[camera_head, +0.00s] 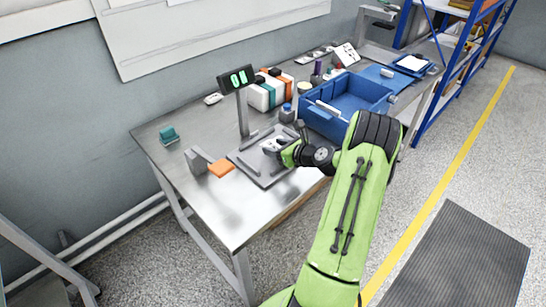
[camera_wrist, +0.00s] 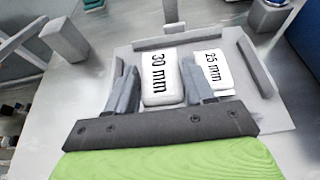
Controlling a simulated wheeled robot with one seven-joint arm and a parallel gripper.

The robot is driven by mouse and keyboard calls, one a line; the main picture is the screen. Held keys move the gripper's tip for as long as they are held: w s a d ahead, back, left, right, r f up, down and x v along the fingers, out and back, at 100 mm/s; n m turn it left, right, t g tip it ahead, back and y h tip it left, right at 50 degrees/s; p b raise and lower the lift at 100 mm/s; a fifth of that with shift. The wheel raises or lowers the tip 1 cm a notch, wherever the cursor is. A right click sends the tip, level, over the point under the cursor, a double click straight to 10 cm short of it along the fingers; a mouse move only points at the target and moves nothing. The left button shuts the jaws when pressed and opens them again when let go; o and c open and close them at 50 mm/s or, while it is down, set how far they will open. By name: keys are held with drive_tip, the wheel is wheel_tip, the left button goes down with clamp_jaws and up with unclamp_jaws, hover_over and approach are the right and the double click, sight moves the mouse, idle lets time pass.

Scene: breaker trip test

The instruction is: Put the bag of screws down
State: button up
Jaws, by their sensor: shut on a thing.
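My gripper (camera_wrist: 160,84) is shut on a white bag marked "30 mm" (camera_wrist: 161,75), with one dark finger on each side. A second white packet marked "25 mm" (camera_wrist: 211,68) lies just right of my right finger, on a grey plate with raised edges (camera_wrist: 122,56). The held bag is over the same plate; whether it touches the plate is unclear. In the head view my gripper (camera_head: 286,152) is low over the plate (camera_head: 262,178), beside a white packet (camera_head: 271,146). My wrist hides part of this area.
A post with a green-digit display (camera_head: 238,78) rises behind the plate. A blue crate (camera_head: 350,107) stands right of my gripper. A grey block (camera_head: 197,162) and an orange block (camera_head: 221,169) are at left. The table's (camera_head: 215,205) front-left part is clear.

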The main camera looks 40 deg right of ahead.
sight(275, 163)
wheel_tip(275, 163, down, 4)
drive_tip(key=shift+w+f+b, duration=0.1)
drive_tip(key=shift+f+b, duration=0.05)
drive_tip(key=shift+b, duration=0.35)
drive_tip(key=shift+a, duration=0.1)
drive_tip(key=shift+f, duration=0.15)
drive_tip(key=o, duration=1.1)
drive_tip(key=shift+c, duration=0.2)
